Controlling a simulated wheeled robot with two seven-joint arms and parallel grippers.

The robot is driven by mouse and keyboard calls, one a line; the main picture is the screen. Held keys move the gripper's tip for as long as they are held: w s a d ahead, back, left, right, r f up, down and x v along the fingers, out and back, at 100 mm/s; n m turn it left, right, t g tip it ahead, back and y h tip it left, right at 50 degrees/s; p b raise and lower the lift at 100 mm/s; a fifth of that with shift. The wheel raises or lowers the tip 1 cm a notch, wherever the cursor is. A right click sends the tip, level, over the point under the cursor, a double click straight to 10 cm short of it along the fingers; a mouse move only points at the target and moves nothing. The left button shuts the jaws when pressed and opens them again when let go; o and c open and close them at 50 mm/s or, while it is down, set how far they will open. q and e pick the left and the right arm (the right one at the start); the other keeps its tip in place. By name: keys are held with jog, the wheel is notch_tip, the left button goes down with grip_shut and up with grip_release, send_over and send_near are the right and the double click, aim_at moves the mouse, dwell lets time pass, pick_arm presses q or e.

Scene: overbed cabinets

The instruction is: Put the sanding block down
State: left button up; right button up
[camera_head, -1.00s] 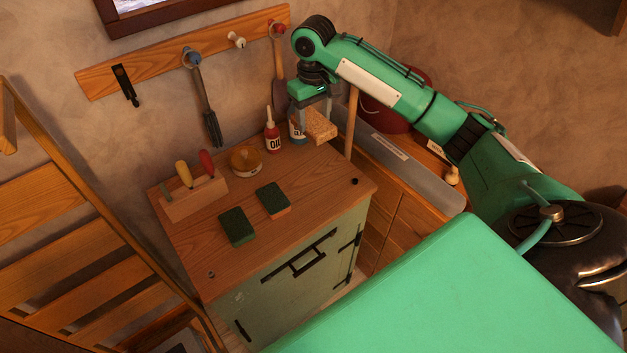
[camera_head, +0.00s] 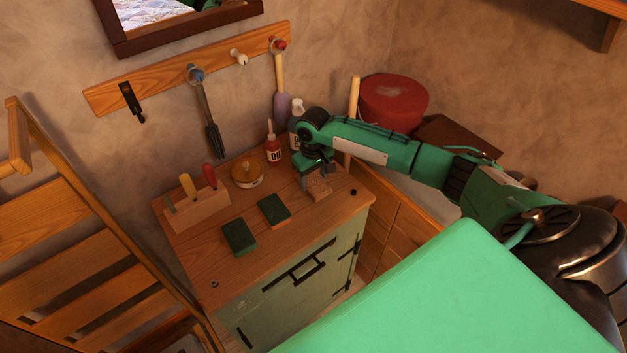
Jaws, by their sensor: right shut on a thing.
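The tan, speckled sanding block (camera_head: 320,188) is at the right part of the wooden cabinet top (camera_head: 225,275), near its front right edge. My right gripper (camera_head: 310,180) is shut on it from above. The block is at or very close to the top; I cannot tell whether it touches. The gripper hides part of the block's back left side. My left gripper is not in view.
A small black knob (camera_head: 353,192) sits right of the block.

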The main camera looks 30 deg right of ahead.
aim_at(314, 180)
jog(key=shift+f+p, duration=0.75)
jog(key=shift+f, duration=0.45)
jog(key=shift+f, duration=0.1)
jog(key=o, duration=0.9)
jog(key=shift+f+b, duration=0.2)
jog(key=shift+b, duration=0.4)
jog(key=r+b, duration=0.1)
jog(key=r, duration=0.1)
jog(key=r+b, duration=0.1)
jog(key=r, duration=0.1)
jog(key=shift+w+d+b, duration=0.15)
jog(key=shift+d+b, duration=0.15)
jog(key=shift+d, duration=0.05)
notch_tip(314, 180, up, 10)
jog(key=shift+r+b, duration=0.1)
jog(key=shift+b, duration=0.55)
